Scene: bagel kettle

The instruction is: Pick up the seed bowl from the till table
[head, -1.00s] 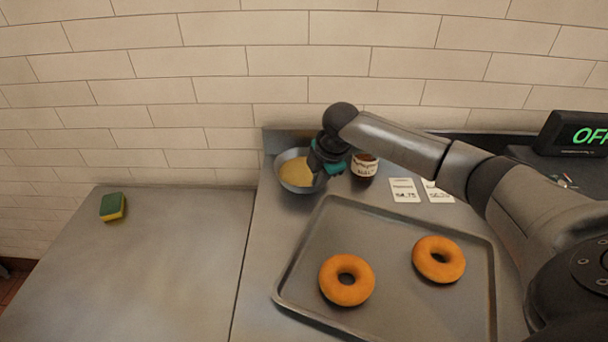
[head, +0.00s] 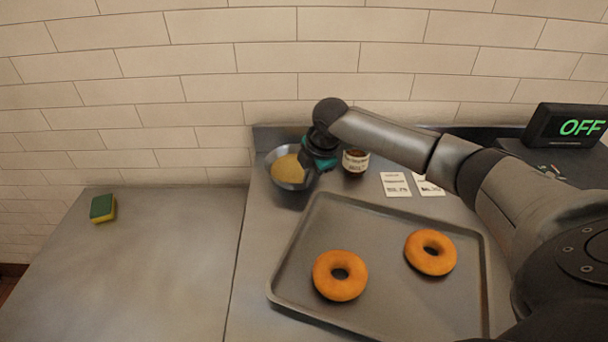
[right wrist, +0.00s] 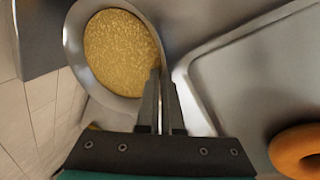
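The seed bowl (head: 291,185), a grey metal bowl filled with yellow seeds, is at the back left corner of the till table (head: 250,250). My right gripper (head: 311,172) is at its right rim. In the right wrist view the bowl (right wrist: 74,42) lies at upper left. My right gripper (right wrist: 160,85) there has its two fingers close together, one inside the bowl and one outside, shut on the rim. The bowl looks slightly tilted; whether its base touches the table is hard to tell. My left gripper is not in view.
A labelled jar (head: 355,163) stands just right of the gripper, with price cards (head: 396,185) beyond. A tray (head: 285,272) with two bagels (head: 340,275) lies in front. A till display (head: 565,126) reads OFF. A sponge (head: 103,208) sits on the otherwise clear left counter.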

